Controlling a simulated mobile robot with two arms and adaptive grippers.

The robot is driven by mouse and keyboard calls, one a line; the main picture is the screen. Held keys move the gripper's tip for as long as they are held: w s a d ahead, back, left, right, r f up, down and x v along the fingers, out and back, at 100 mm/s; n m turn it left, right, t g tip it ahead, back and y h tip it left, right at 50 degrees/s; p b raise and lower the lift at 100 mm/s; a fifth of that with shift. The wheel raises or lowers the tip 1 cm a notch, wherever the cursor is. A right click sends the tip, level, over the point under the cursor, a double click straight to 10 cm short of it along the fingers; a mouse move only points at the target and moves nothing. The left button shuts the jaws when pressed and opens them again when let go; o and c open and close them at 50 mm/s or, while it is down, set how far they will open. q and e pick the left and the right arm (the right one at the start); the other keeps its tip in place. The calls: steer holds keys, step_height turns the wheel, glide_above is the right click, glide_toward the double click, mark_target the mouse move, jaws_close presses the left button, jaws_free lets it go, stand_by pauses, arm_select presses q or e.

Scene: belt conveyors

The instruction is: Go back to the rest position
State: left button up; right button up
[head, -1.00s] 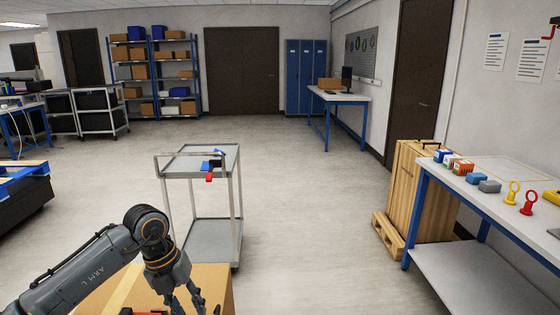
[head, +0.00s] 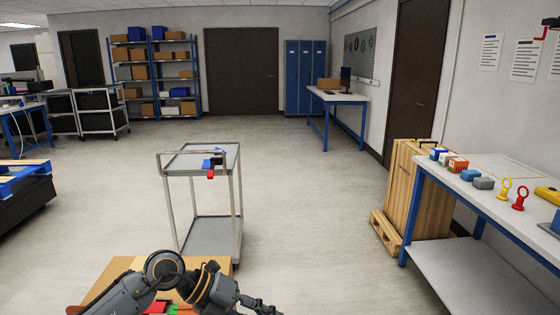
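My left arm reaches in from the bottom left and is bent low, in front of a cardboard box. My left gripper (head: 262,306) is at the bottom edge of the head view, right of the box, and is partly cut off. I cannot tell whether its fingers are open or shut, and nothing shows in it. My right gripper is not in view. The open cardboard box (head: 118,268) holds red and green items (head: 178,309), partly hidden by my arm.
A grey cart (head: 210,236) stands beyond the box, with red and blue items (head: 213,165) on top. A workbench (head: 474,252) with small boxes and tools stands at the right, beside a wooden crate (head: 406,195). The floor between cart and bench is clear.

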arm_select(q)
steer(key=s+d+r+n+t+h, duration=0.1)
steer(key=d+r+n+t+h, duration=0.25)
steer(key=r+h, duration=0.2)
steer(key=d+r+n+t+h, duration=0.2)
steer(key=r+n+t+h, duration=0.15)
steer(key=r, duration=0.25)
steer(key=w+a+f+n+t+y, duration=0.2)
steer(key=a+n+t+y, duration=0.45)
steer(key=n, duration=0.35)
steer(key=w+a+f+n+t+y, duration=0.2)
steer(key=a+n+t+y, duration=0.4)
steer(key=a+n+y, duration=0.3)
steer(key=s+a+f+n+g+y, duration=0.4)
steer(key=a+f+n+g, duration=0.15)
steer(key=f, duration=0.45)
steer(key=s+a+f+n+g, duration=0.1)
steer(key=s+f+n+g, duration=0.1)
steer(key=s+f+g, duration=0.65)
steer(key=s+a+f+n+g, duration=0.1)
steer(key=s+f+g, duration=0.2)
steer(key=s+f, duration=1.15)
steer(key=f, duration=0.8)
steer(key=s+f, duration=0.2)
steer(key=f, duration=0.9)
steer(key=s+a+f+g, duration=0.2)
steer(key=s+f, duration=1.4)
steer(key=s, duration=0.1)
steer(key=shift+s+a+p, duration=0.2)
steer(key=shift+a+p, duration=0.15)
